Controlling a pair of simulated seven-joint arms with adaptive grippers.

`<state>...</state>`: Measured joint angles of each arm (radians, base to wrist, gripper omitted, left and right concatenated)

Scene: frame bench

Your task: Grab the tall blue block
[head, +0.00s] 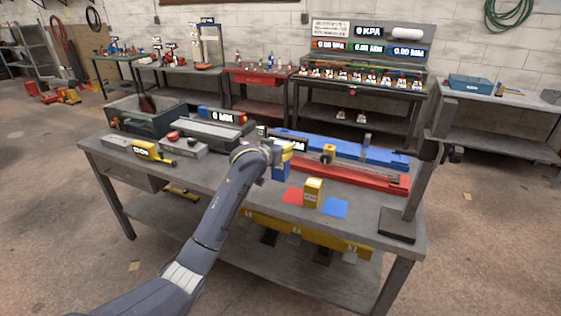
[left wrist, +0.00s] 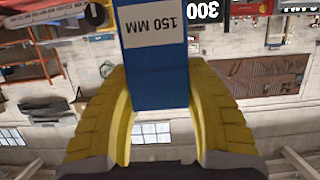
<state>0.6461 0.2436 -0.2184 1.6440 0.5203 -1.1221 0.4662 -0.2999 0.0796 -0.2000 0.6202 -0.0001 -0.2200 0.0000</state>
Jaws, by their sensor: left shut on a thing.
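The tall blue block (head: 281,173) is below my left gripper (head: 287,150) in the head view, near the middle of the bench. In the left wrist view the blue block (left wrist: 155,75) carries a white label reading 150 MM, upside down. The yellow fingers of my left gripper (left wrist: 160,115) are shut on the block, one on each side. I cannot tell whether the block's lower end touches the bench. My right gripper is not in view.
A yellow block (head: 313,193) stands between a red square (head: 293,196) and a blue square (head: 336,207) on the bench (head: 250,213). A long red rail (head: 370,180) lies behind them. A dark post stand (head: 397,224) is at the right end.

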